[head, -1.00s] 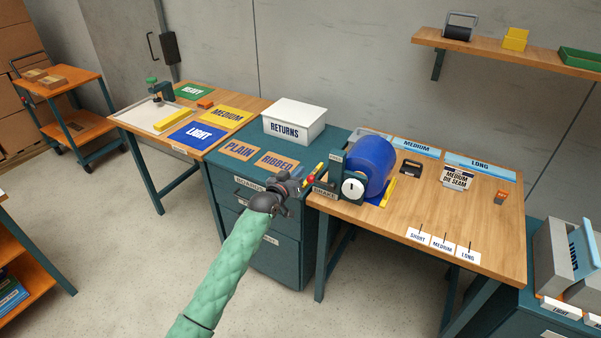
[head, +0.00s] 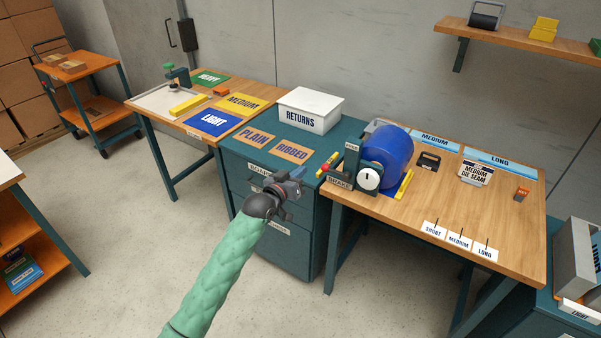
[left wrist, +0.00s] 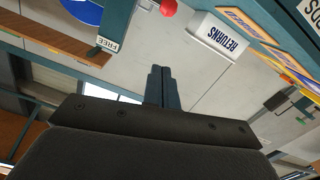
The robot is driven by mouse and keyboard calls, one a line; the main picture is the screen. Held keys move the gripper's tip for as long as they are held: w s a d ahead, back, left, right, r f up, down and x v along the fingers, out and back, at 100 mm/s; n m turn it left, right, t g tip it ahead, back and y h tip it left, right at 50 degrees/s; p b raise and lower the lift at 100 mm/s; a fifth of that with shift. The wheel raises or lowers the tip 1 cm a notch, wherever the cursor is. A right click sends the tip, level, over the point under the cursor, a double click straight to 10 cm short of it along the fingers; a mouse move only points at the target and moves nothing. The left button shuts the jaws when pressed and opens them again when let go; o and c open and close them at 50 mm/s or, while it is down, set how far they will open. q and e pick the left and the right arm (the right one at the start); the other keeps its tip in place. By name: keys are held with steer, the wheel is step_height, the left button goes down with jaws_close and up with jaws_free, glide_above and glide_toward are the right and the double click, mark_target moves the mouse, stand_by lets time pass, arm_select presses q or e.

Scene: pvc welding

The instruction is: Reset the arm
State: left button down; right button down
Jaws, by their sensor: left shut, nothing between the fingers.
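My left arm, in a green sleeve, reaches up from the bottom of the head view. My left gripper (head: 294,181) is shut and empty, in front of the dark green drawer cabinet and level with its top edge. In the left wrist view its two fingers (left wrist: 161,88) are pressed together with nothing between them. My right gripper does not show. The blue drum (head: 387,160) stands on the right bench beside a post with a white dial (head: 369,180) and a red knob (head: 326,170).
A white RETURNS box (head: 308,110) sits on the drawer cabinet (head: 237,185). The wooden bench (head: 420,195) is to the right, with label cards along its front. A bench with coloured mats (head: 212,122) is to the left. Open floor (head: 130,240) lies at the left.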

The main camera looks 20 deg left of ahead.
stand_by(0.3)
arm_select(q)
steer(key=s+a+f+m+g+y, duration=0.15)
steer(key=s+f+g, duration=0.35)
steer(key=f, duration=0.8)
steer(key=s+f+g+y, duration=0.35)
steer(key=s+f, duration=0.35)
steer(key=f, duration=0.6)
steer(key=s+d+f+g, duration=0.1)
steer(key=s+f+g, duration=0.1)
steer(key=s+f, duration=0.5)
steer(key=s+d+f+g, duration=0.2)
steer(key=s+f, duration=0.5)
steer(key=s, duration=1)
steer(key=s+d+f+g, duration=0.2)
steer(key=s+f, duration=0.5)
steer(key=s, duration=0.5)
steer(key=shift+s+f, duration=0.15)
steer(key=shift+f, duration=0.1)
steer(key=shift+g, duration=0.25)
